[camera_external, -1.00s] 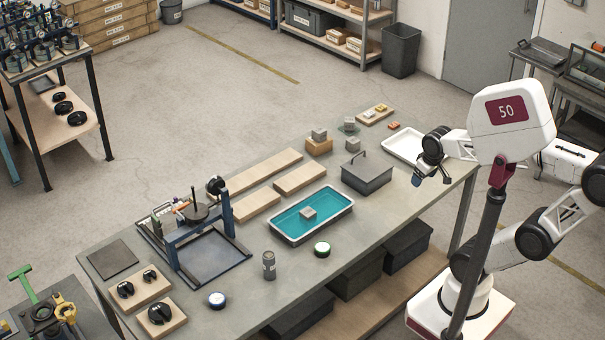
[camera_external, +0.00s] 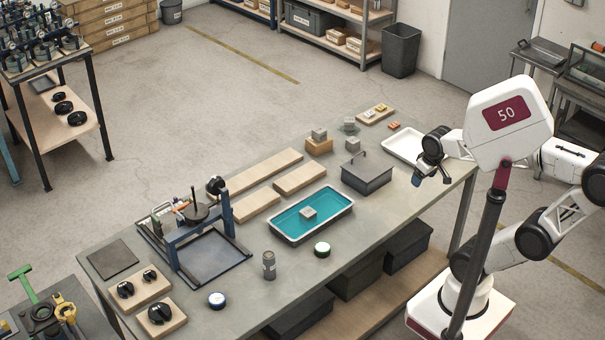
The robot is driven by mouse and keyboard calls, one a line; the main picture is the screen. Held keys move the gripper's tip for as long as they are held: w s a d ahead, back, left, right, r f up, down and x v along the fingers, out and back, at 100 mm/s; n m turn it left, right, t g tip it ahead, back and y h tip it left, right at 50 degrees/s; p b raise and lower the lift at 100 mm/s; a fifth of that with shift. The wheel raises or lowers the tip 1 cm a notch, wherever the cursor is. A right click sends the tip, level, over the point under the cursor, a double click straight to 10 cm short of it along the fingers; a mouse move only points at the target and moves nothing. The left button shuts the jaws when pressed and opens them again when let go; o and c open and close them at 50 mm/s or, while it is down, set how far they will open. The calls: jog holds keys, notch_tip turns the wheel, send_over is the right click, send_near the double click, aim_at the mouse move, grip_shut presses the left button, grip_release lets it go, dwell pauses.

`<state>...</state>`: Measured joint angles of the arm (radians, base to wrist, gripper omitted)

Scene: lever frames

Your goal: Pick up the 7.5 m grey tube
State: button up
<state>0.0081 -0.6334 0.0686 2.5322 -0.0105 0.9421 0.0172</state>
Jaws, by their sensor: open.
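A grey cylinder (camera_external: 269,265) stands upright on the workbench near its front edge; it looks like the grey tube. It has a small pale label, too small to read. The fingertips are small in this view.
A blue press-like frame (camera_external: 180,245) stands left of the cylinder.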

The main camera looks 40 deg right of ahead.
jog(key=shift+c, duration=0.4)
jog(key=m+g+y, duration=0.5)
jog(key=m+y, duration=0.8)
jog(key=m, duration=0.3)
send_near(269, 266)
jog(key=shift+w+a+f+t+y, duration=0.15)
jog(key=shift+w+f+t+y, duration=0.2)
jog(key=shift+f, duration=0.2)
jog(key=shift+x, duration=1.25)
jog(key=shift+a, duration=0.15)
